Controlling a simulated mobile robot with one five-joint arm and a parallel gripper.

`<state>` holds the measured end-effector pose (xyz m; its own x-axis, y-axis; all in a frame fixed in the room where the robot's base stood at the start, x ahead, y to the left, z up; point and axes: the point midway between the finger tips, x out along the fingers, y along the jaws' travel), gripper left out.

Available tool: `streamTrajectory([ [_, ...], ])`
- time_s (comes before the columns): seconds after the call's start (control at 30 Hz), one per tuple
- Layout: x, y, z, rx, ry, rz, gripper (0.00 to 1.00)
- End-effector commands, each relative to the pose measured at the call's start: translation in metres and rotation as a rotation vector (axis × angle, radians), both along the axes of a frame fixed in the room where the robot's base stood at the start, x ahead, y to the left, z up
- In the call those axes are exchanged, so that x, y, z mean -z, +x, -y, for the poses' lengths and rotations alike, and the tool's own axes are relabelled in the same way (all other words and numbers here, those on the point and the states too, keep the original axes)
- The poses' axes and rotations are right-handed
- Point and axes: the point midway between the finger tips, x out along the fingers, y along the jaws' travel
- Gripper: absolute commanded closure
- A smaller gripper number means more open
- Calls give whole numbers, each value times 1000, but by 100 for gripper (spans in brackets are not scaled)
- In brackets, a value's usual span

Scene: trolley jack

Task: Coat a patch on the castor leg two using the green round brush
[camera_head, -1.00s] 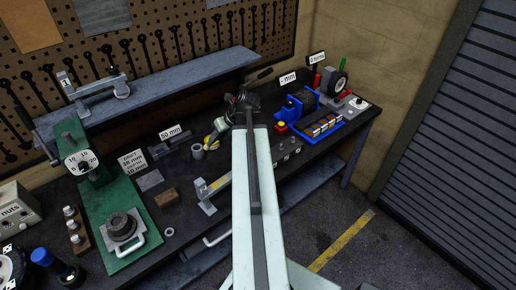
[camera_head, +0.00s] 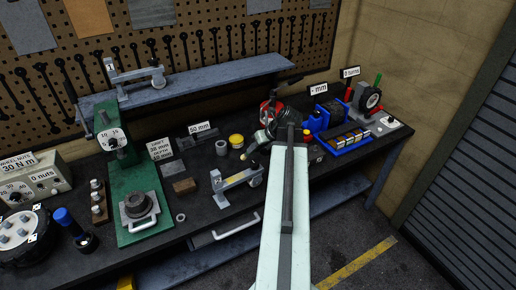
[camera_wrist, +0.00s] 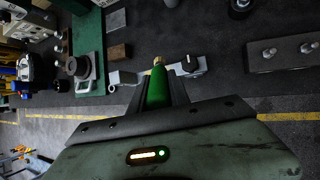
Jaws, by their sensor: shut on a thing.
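My gripper (camera_wrist: 156,95) is shut on the green round brush (camera_wrist: 157,88), with its green handle between the fingers and a brass-coloured end pointing away. In the head view my gripper (camera_head: 268,135) is over the bench, partly hidden by my arm. I cannot tell any contact. Another castor leg (camera_head: 137,75) is on the shelf.
A green press (camera_head: 118,160) stands left on the bench. A yellow-topped pot (camera_head: 236,140), a grey cylinder (camera_head: 221,147) and a brown block (camera_head: 185,186) lie behind the castor leg. The shelf (camera_head: 215,80) runs along the back.

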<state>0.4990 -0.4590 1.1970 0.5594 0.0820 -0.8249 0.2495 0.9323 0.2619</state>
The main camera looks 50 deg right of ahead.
Motion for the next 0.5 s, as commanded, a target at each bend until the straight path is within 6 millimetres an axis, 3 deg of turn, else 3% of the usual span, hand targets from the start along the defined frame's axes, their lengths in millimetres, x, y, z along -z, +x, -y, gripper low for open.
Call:
streamTrajectory([
  [0.03,13,-1,1,1,0,0,100],
  [0.1,17,-1,1,2,0,0,100],
  [0.4,16,-2,3,5,0,0,100],
  [0.5,15,-3,13,16,0,0,100],
])
